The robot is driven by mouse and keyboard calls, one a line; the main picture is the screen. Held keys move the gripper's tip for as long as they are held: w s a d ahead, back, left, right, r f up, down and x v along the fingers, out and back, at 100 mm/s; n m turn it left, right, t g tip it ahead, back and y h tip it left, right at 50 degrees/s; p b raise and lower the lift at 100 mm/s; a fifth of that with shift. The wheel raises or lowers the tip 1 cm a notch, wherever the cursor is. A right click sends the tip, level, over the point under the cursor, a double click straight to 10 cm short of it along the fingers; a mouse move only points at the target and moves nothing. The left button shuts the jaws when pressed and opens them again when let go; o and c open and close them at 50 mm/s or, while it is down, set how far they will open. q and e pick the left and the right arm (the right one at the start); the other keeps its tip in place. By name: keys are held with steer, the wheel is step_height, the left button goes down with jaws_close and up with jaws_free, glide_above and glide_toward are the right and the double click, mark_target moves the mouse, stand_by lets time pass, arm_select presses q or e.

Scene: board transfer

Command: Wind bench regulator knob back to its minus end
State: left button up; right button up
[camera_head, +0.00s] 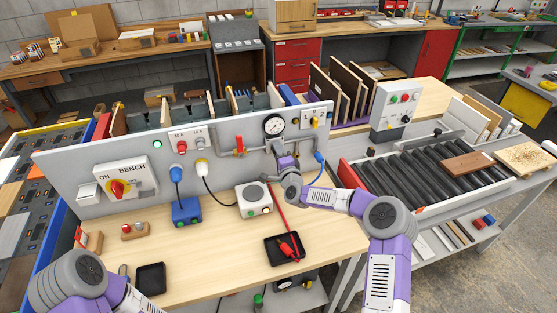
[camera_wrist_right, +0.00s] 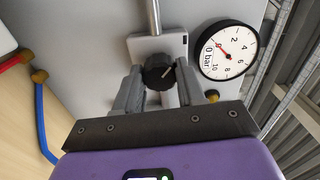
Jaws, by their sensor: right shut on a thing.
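The regulator knob (camera_wrist_right: 158,71) is black and ribbed with a pale pointer line, set in a light block on the grey panel in the right wrist view. My right gripper (camera_wrist_right: 157,82) is shut on the knob, one finger on each side. The gauge (camera_head: 274,126) has a white round dial; in the right wrist view the gauge (camera_wrist_right: 229,49) shows a red needle. My left arm enters at lower left; its gripper does not show.
The bench panel (camera_head: 70,160) carries a red-and-yellow switch (camera_head: 117,188) and hoses. A blue box (camera_head: 186,211), a white box (camera_head: 253,198) and a black tray (camera_head: 286,249) stand on the wooden bench. A roller conveyor (camera_head: 440,170) lies to the right.

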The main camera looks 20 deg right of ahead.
steer(key=shift+n+b, duration=6.45)
steer(key=shift+n, duration=2.05)
steer(key=o, duration=1)
steer(key=shift+o, duration=0.2)
